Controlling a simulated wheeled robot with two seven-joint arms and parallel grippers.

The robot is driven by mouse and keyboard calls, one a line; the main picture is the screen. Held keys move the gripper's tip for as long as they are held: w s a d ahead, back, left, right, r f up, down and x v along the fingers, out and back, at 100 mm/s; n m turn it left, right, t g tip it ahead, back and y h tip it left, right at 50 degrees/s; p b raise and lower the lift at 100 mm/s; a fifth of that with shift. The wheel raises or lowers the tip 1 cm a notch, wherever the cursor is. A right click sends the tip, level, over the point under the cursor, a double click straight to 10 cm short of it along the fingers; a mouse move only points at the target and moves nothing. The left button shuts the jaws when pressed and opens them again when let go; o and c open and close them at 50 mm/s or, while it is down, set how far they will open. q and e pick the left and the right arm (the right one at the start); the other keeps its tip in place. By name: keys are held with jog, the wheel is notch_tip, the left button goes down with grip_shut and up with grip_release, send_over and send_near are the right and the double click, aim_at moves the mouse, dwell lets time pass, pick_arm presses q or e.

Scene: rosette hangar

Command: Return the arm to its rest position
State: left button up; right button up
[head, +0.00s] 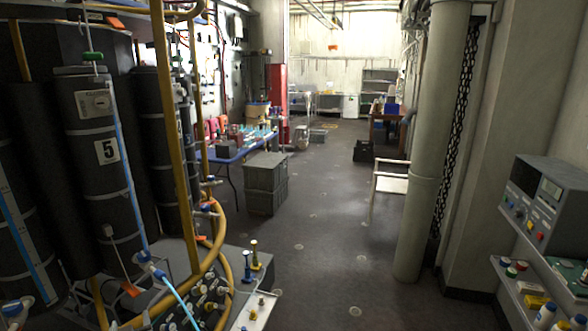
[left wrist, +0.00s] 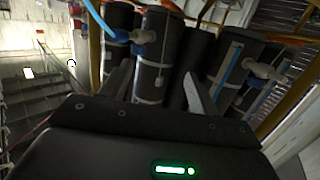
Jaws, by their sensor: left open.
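My left gripper (left wrist: 157,72) shows in the left wrist view, its two fingers apart with nothing between them. Its dark body with a green light fills the bottom of that view. Beyond the fingers stand dark cylinders (left wrist: 153,60) with pale bands and blue-and-white fittings (left wrist: 140,37); the fingers overlap them in the picture, and I cannot tell the distance. I cannot make out either gripper in the head view. My right gripper is in neither view.
Tall black cylinders (head: 95,170), one marked 5, and yellow pipes (head: 172,130) crowd the left. A grey pillar (head: 432,150) and a control box (head: 548,205) above bottle shelves stand right. Grey crates (head: 266,185) stand by a blue table (head: 228,154). The middle floor (head: 320,235) is clear.

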pick_arm(q)
jog(key=s+d+f+m+g+h, duration=0.4)
jog(key=s+d+f+h, duration=0.4)
jog(key=s+d, duration=0.45)
jog(key=s+d+m+g, duration=0.2)
jog(key=s+d+g, duration=0.1)
jog(key=s, duration=0.8)
jog(key=s+d+m+g, duration=0.2)
jog(key=s+d+g, duration=0.15)
jog(key=s, duration=0.75)
notch_tip(320, 180, down, 31)
jog(key=g+b, duration=0.1)
jog(key=b, duration=0.4)
jog(key=s+a+f+b, duration=0.1)
jog(key=s+f+b, duration=0.1)
jog(key=s+f, duration=0.6)
jog(key=s+a+f+g+b, duration=0.1)
jog(key=s+f+b, duration=0.1)
jog(key=s+f, duration=0.7)
notch_tip(320, 180, down, 4)
jog(key=shift+a+m+h, duration=0.3)
